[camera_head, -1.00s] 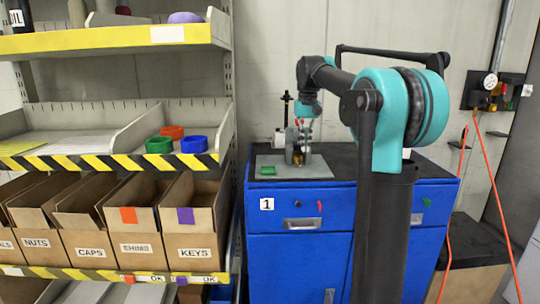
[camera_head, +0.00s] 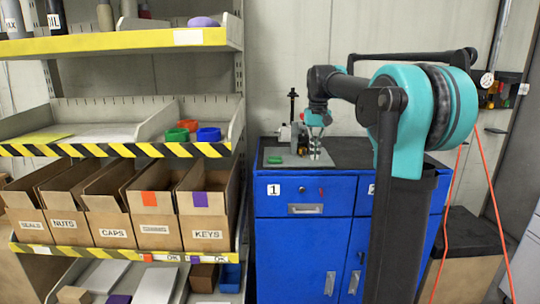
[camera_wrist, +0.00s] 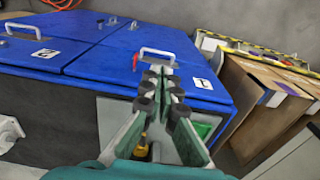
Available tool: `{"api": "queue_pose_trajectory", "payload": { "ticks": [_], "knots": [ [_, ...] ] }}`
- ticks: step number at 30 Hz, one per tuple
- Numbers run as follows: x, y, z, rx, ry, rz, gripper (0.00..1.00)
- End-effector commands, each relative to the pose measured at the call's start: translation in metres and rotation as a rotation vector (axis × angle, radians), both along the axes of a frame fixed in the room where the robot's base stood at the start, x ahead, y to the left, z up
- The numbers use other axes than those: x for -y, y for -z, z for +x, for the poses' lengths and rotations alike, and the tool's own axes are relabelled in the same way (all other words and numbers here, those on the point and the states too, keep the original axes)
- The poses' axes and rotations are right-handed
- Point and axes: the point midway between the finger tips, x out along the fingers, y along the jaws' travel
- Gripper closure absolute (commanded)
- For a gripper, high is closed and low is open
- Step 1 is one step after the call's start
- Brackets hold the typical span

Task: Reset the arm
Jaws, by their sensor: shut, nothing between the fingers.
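My gripper (camera_head: 316,155) hangs at the end of my teal and black arm, over the grey plate (camera_head: 275,152) on the blue cabinet. In the wrist view, my gripper (camera_wrist: 167,82) has its fingertips together with nothing between them. A grey device (camera_head: 290,134) stands on the plate behind and beside the fingers, partly hidden by them. In the wrist view, a small yellow part (camera_wrist: 141,149) shows between the finger bases. I cannot tell whether the fingers touch the device.
The blue cabinet (camera_head: 284,235) carries a green piece (camera_head: 275,160) on its plate.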

Motion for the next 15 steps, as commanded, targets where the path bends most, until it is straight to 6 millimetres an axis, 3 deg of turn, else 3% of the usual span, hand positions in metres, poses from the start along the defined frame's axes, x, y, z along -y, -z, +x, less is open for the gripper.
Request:
{"api": "queue_pose_trajectory", "payload": {
  "ticks": [8, 11, 15],
  "knots": [
    [0.007, 0.046, -0.030, 0.051, 0.000, 0.003, 1.00],
    [0.011, 0.071, -0.047, 0.079, 0.001, 0.004, 1.00],
    [0.018, 0.120, -0.087, 0.131, 0.002, 0.006, 1.00]
  ]
}}
